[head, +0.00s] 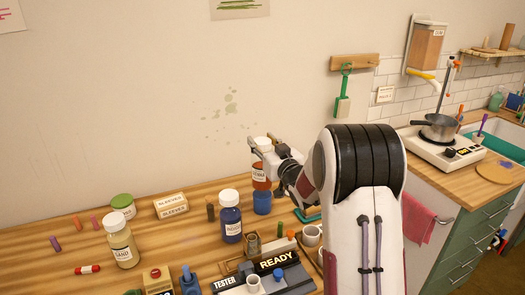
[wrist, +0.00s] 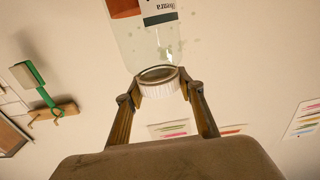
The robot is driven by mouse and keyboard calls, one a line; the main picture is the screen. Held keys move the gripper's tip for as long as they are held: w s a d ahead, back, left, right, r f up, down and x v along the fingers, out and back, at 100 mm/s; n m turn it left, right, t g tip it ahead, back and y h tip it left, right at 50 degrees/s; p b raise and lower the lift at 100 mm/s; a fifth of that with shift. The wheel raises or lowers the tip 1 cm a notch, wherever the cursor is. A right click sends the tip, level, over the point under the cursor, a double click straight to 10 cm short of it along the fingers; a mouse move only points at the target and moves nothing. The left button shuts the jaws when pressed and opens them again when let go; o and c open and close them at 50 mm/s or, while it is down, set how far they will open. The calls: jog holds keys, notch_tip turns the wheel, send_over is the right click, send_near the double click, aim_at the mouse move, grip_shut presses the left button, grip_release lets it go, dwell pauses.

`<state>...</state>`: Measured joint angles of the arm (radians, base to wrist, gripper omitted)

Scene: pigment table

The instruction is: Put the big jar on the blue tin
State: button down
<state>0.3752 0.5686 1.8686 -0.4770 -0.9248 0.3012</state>
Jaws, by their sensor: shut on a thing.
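The big jar (head: 261,175) is clear glass with a white lid, an orange-red filling and a pale label. My gripper (head: 262,146) is shut on its white lid from above. The jar is upright, right over the blue tin (head: 262,204), its base at the tin's top. I cannot tell whether they touch. In the wrist view, both fingers of my gripper (wrist: 165,88) press on the lid's sides, and the jar (wrist: 150,40) extends beyond them. My arm hides what lies to the right of the tin.
A blue-filled bottle (head: 231,218) stands close left of the tin. A tester panel (head: 262,283) and a white cup (head: 311,237) are in front.

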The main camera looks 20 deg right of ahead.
jog(key=shift+f, duration=1.55)
jog(key=c, duration=1.3)
grip_release()
jog(key=shift+f, duration=0.1)
jog(key=shift+s+r, duration=0.1)
jog(key=shift+r, duration=0.1)
jog(key=shift+s, duration=5.9)
jog(key=shift+a+r, duration=0.1)
